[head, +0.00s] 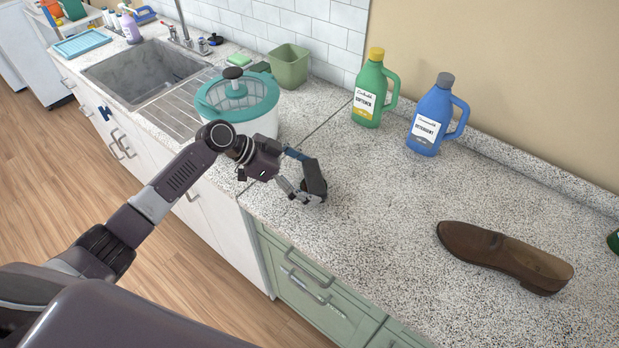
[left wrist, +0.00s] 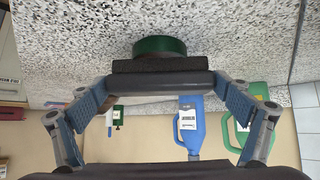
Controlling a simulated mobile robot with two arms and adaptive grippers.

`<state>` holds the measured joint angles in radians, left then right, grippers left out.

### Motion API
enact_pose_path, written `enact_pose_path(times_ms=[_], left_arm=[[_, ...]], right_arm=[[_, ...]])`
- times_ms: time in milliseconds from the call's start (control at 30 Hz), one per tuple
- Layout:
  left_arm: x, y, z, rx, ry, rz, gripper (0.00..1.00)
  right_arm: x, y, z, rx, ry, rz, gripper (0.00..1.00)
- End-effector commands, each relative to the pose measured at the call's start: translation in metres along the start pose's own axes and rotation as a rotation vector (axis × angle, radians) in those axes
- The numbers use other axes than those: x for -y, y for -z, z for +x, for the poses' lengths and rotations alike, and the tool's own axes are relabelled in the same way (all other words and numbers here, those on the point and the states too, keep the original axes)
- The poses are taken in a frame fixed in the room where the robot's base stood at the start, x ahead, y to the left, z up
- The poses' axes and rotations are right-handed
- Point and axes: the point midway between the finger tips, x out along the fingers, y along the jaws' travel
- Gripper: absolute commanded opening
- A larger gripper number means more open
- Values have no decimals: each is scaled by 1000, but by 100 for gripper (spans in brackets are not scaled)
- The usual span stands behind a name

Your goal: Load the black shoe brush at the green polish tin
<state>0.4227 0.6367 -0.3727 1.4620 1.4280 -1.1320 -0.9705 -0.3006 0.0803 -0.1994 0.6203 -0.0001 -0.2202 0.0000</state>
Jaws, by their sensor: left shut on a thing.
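My left gripper (head: 308,188) is low over the counter near its front edge, shut on the black shoe brush (head: 316,179). In the left wrist view the brush (left wrist: 160,83) lies level between the fingertips of my left gripper (left wrist: 160,90), its dark bristle block facing the green polish tin (left wrist: 160,45). The tin is round and dark green, directly beyond the bristles. I cannot tell whether they touch. In the head view I cannot make out the tin around the gripper. My right gripper is not in view.
A teal-and-white spinner bowl (head: 238,103) stands close behind my left arm. A green softener jug (head: 371,90) and a blue detergent jug (head: 436,116) stand by the wall. A brown shoe (head: 503,256) lies at the right. The counter between is clear.

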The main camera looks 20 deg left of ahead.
Motion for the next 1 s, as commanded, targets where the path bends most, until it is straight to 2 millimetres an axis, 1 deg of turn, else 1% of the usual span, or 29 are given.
enact_pose_path(times_ms=[33, 533, 1000], left_arm=[[-1, -3, 1, 5, -3, -2, 55], [-2, -2, 0, 7, -5, -2, 55], [-1, 28, -24, 2, -1, 0, 55]], right_arm=[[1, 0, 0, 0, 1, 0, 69], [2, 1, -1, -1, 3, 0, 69], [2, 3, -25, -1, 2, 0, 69]])
